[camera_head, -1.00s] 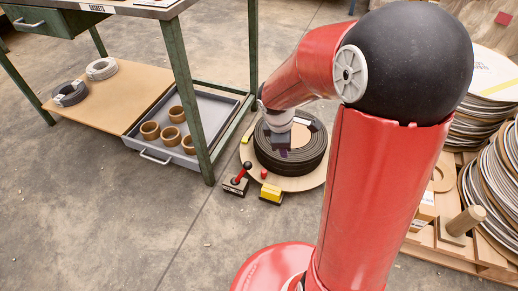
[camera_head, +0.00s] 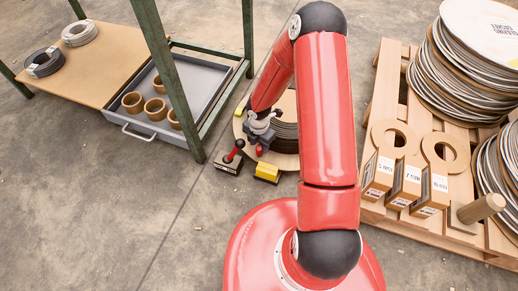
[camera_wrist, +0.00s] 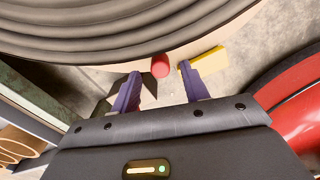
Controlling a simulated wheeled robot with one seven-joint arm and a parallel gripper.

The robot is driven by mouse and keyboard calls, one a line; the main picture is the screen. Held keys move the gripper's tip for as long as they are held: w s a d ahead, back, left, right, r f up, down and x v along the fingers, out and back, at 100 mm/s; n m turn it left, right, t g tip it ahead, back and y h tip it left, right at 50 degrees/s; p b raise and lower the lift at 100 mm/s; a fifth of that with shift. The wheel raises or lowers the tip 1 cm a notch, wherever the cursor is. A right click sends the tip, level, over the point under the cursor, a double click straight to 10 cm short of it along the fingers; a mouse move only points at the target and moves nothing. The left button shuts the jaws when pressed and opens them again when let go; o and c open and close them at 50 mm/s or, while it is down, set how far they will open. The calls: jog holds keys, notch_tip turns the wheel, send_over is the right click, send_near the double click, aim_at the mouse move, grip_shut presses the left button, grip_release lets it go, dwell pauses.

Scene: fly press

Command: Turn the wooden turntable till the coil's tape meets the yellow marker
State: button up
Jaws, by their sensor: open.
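The wooden turntable (camera_head: 238,128) lies low on the floor beside the green bench, partly hidden by my arm. The dark ribbed coil (camera_head: 286,131) sits on it, and it fills the top of the wrist view (camera_wrist: 130,32). A red peg (camera_wrist: 160,63) stands at the turntable's rim. My gripper (camera_wrist: 160,75) is open, its purple fingers either side of the peg, with visible gaps; I cannot tell whether they reach around it. A yellow block (camera_head: 267,170), apparently the marker, stands beside the rim; it shows right of the peg in the wrist view (camera_wrist: 207,60). I cannot make out the coil's tape.
A black box with a red-knobbed lever (camera_head: 229,162) stands left of the yellow block. A small yellow piece (camera_head: 240,112) is at the turntable's left. The green bench leg (camera_head: 172,80) and grey tray (camera_head: 210,82) are close left. A loaded pallet (camera_head: 425,228) stands right.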

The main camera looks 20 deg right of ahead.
aim_at(259, 148)
jog(key=shift+f+b, duration=0.35)
jog(key=shift+f, duration=1.3)
jog(key=shift+c, duration=0.3)
grip_shut()
